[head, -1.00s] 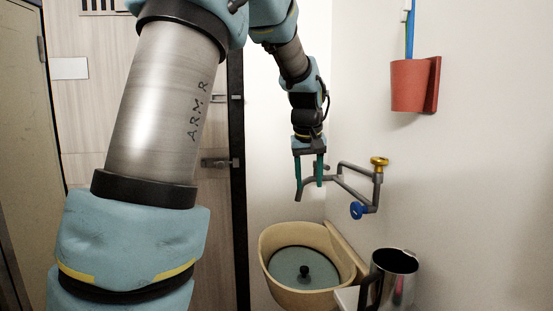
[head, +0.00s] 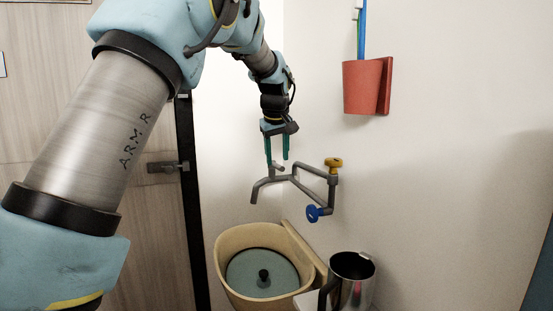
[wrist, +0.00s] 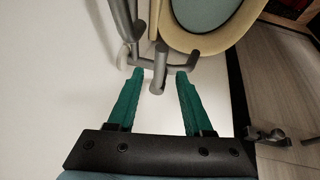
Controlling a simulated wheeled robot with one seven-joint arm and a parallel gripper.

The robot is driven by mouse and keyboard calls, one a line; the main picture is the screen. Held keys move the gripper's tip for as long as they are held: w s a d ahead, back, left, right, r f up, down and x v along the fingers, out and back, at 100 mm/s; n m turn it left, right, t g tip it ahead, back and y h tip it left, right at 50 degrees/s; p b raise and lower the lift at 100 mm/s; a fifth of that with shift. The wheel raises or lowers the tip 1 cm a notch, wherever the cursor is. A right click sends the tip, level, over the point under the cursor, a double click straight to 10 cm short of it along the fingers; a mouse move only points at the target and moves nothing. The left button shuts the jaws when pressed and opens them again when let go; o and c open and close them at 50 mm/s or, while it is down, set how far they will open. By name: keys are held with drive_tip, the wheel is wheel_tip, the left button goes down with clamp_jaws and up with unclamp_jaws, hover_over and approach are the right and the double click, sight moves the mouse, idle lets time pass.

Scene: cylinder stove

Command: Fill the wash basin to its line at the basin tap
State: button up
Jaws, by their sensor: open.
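The basin tap is a grey pipe on the wall (head: 302,184), with a yellow knob (head: 333,163), a blue knob (head: 313,213) and a spout (head: 256,192) bent down over the basin. The beige wash basin (head: 229,266) stands below. A grey-green disc (head: 246,266) with a black knob shows inside it; I see no water or fill line. My gripper (head: 277,164) is open, pointing down at the tap's short grey lever (head: 277,167). In the wrist view a grey tap rod (wrist: 160,68) shows between the tips of my gripper (wrist: 161,72); contact is unclear.
A metal jug (head: 356,284) with a dark handle stands right of the basin. A red holder (head: 365,87) hangs on the wall above. A door with a handle (head: 166,167) is at the left. The wall to the right is bare.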

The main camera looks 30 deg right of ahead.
sight(277, 167)
drive_tip(key=shift+x, duration=1.3)
drive_tip(key=shift+c, duration=0.4)
clamp_jaws()
